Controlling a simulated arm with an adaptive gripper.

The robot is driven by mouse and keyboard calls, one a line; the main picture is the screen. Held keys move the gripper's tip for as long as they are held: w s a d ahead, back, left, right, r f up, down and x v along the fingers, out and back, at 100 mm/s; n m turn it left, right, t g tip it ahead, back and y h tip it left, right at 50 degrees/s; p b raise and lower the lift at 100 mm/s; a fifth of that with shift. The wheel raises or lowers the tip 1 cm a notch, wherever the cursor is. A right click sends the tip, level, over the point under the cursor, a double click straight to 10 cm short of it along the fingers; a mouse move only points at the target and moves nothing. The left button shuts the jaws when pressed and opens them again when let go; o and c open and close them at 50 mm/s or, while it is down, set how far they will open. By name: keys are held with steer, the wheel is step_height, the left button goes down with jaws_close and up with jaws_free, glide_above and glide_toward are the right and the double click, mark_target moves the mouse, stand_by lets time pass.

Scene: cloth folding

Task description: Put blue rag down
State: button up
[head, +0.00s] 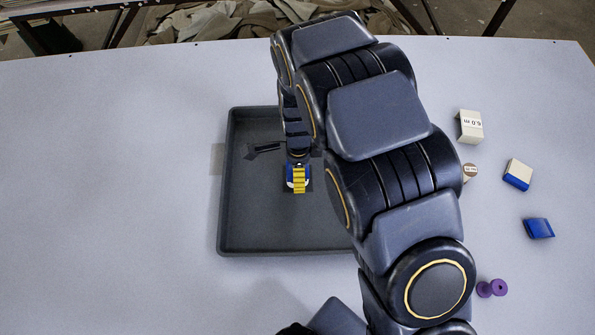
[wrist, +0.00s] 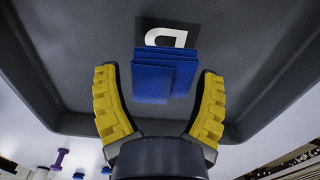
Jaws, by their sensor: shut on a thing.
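The blue rag (wrist: 165,78) is a small folded piece between the yellow fingers of my gripper (wrist: 158,100) in the wrist view. In the head view, a bit of blue shows beside the yellow finger of my gripper (head: 299,180), and the rest is hidden by it. My gripper is shut on the rag. It is over the inside of the dark grey tray (head: 245,215). I cannot tell whether the rag touches the tray floor. A white letter-like mark (wrist: 165,36) shows on the tray floor beyond the rag.
Right of my arm lie a white block marked 6.0 m (head: 469,126), a round tan piece (head: 470,171), a white and blue block (head: 518,174), a blue block (head: 539,229) and a purple spool (head: 491,288). The table (head: 100,200) left of the tray is clear.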

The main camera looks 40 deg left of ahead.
steer(key=shift+w+a+f, duration=0.1)
steer(key=shift+a+f, duration=0.1)
steer(key=shift+f, duration=1.6)
steer(key=shift+f, duration=0.15)
steer(key=o, duration=0.7)
step_height(320, 180, up, 11)
steer(key=shift+w+a, duration=0.1)
steer(key=shift+r, duration=0.65)
